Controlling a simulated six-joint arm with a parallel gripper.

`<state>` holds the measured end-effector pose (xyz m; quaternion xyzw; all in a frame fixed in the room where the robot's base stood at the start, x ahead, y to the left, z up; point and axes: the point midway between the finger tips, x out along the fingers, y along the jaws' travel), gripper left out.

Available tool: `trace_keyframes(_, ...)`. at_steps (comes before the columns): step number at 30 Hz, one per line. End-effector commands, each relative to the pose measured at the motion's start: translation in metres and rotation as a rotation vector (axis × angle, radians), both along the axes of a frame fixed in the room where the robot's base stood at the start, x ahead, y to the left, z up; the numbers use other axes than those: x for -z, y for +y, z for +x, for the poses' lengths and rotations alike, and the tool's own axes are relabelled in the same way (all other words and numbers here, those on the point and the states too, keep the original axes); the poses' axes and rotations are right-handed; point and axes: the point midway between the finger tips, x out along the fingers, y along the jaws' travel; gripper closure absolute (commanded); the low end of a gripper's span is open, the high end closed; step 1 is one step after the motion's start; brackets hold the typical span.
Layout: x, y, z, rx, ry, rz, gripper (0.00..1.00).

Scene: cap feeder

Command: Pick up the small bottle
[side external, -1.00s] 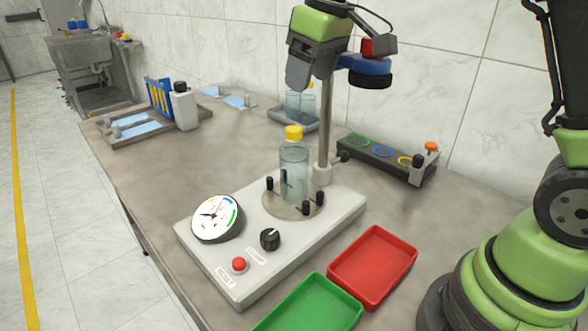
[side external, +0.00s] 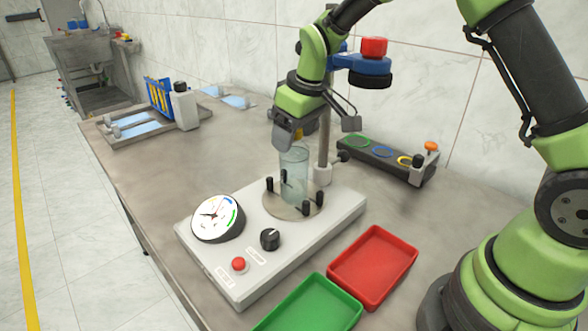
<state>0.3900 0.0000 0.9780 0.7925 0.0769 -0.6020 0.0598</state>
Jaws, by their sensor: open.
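A clear bottle (side external: 293,170) stands upright on the round plate of the grey device, between several black pegs. My gripper (side external: 284,142) points down at the level of the cap, overlapping the bottle's top in the picture. It is open; I cannot tell whether its fingers are around the cap or in front of it. The bottle still rests on the plate. A white bottle (side external: 186,108) with a dark cap stands at the back left.
A post with a blue and red head (side external: 362,66) rises right behind the bottle. The grey device (side external: 225,262) carries a dial (side external: 217,218). A red tray (side external: 372,266) and a green tray (side external: 310,304) lie in front. A ring rack (side external: 385,160) stands right.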

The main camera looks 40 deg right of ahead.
Motion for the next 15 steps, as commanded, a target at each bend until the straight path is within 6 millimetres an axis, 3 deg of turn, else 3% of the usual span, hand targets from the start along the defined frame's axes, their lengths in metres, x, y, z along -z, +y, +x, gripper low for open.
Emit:
trace_keyframes(4,-0.0002,0.0000,-0.0001,0.000,0.000,0.000,0.35)
trace_keyframes(12,-0.0002,-0.0002,-0.0002,0.001,0.001,0.000,0.97)
trace_keyframes(15,0.0004,-0.0001,-0.0005,0.001,0.003,0.001,1.00)
